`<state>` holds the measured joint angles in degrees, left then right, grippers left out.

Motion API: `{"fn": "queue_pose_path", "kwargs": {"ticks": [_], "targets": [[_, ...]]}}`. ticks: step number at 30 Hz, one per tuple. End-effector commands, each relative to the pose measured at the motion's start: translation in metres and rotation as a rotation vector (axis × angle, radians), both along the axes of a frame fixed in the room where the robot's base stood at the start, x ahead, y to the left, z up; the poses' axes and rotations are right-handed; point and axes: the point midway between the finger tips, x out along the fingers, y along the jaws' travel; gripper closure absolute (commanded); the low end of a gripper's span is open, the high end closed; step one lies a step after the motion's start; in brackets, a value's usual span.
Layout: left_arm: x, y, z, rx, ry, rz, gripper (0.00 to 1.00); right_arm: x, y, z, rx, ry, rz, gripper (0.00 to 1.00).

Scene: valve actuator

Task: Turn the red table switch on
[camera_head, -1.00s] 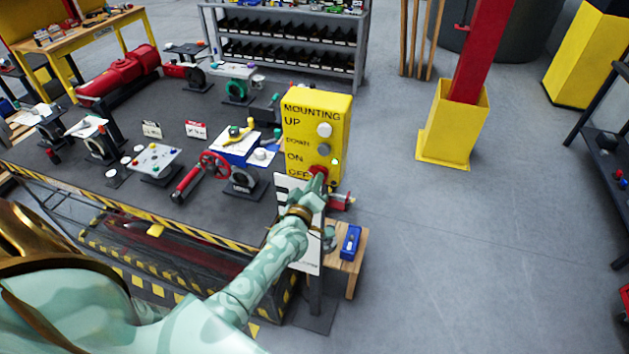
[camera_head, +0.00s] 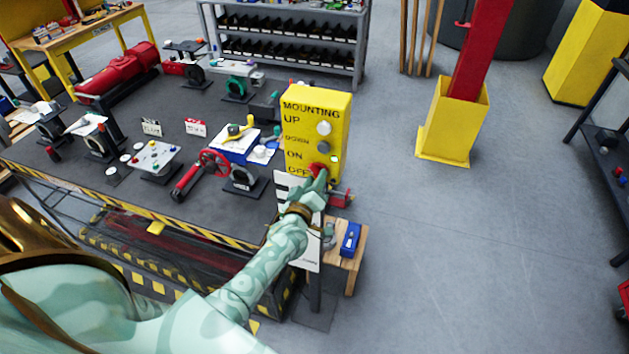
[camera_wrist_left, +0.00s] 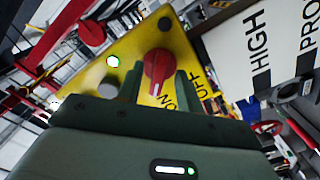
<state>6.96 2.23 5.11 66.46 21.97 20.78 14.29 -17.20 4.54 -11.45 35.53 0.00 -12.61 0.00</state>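The red table switch (camera_wrist_left: 157,66) is a rotary knob on a yellow control box (camera_head: 304,110). In the left wrist view its white pointer mark faces the ON lettering. A green lamp (camera_wrist_left: 113,61) on the box is lit. My left gripper (camera_head: 317,178) is at the switch in the head view. In the left wrist view its two fingers stand one on each side of the knob, with small gaps, so it looks open around it. In the head view the fingers partly cover the knob. My right gripper is not in view.
The dark workbench (camera_head: 110,195) with valves and a red handwheel (camera_head: 214,163) lies left of the box. A small wooden stand (camera_head: 352,274) with a blue case (camera_head: 350,239) is below the box. Grey floor to the right is clear up to a yellow post base (camera_head: 450,130).

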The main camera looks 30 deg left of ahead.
Motion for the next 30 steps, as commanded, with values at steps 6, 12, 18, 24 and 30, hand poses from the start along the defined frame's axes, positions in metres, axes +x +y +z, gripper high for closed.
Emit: {"fn": "queue_pose_path", "kwargs": {"ticks": [6,12,18,24,30], "targets": [[-0.005,-0.001,0.000,-0.002,-0.001,0.001,0.64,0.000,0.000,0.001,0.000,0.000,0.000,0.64],[-0.043,-0.011,-0.001,-0.002,0.002,-0.001,0.64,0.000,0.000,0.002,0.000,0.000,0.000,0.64],[-0.098,-0.023,-0.002,-0.001,0.002,0.001,0.64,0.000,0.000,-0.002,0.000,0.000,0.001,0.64],[-0.139,-0.033,-0.001,0.000,0.002,0.001,0.64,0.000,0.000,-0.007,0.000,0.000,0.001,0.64],[-0.157,-0.038,0.000,-0.001,0.000,0.000,0.64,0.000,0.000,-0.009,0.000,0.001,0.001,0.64]]}}
